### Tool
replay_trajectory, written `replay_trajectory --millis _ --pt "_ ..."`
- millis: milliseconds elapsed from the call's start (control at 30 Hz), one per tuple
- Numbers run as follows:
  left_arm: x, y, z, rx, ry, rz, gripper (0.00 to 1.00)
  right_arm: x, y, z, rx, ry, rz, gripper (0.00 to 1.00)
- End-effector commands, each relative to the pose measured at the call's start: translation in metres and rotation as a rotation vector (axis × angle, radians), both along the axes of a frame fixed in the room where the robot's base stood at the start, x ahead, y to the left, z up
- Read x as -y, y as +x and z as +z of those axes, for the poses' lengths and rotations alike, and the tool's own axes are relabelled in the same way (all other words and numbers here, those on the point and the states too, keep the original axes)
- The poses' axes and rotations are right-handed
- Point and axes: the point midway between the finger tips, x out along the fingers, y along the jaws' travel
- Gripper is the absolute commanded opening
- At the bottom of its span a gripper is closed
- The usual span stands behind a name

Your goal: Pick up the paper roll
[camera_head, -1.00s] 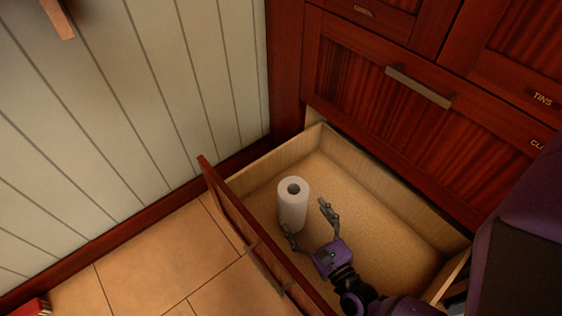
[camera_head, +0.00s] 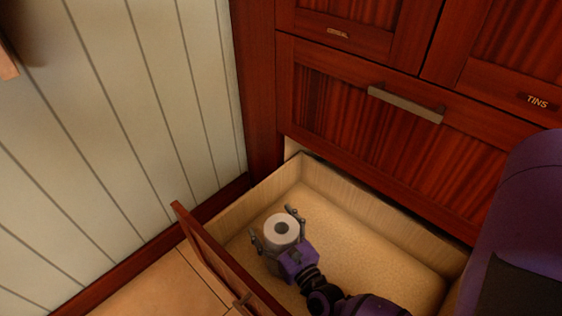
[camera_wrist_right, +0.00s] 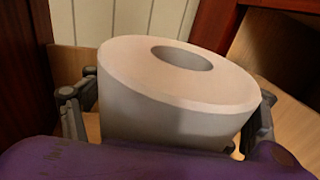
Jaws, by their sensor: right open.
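The white paper roll (camera_head: 281,230) stands upright inside the open wooden drawer (camera_head: 400,255), near its front left. My right gripper (camera_head: 272,224) is open, with one finger on either side of the roll. In the right wrist view the roll (camera_wrist_right: 180,95) fills the middle, between the two fingers (camera_wrist_right: 168,120). I cannot tell whether either finger touches it. The roll's lower part is hidden by the gripper. My left gripper is not in view.
The drawer front (camera_head: 225,258) rises just left of the gripper. A closed drawer with a metal handle (camera_head: 405,104) is above. A panelled wall (camera_head: 120,130) stands at left. The drawer floor right of the roll is clear.

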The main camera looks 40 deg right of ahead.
Motion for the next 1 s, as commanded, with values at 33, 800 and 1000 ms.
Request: replay_trajectory --millis 33,800,1000 --pt "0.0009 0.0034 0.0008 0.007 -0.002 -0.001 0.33 0.0001 0.0001 -0.0001 0.0 0.0 0.0 0.81" --pt "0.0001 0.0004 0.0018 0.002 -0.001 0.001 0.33 -0.0002 -0.0006 -0.0001 -0.001 -0.001 0.0 0.16" --pt "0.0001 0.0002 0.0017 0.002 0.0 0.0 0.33 -0.0003 -0.0006 -0.0001 -0.001 -0.001 0.001 0.13"
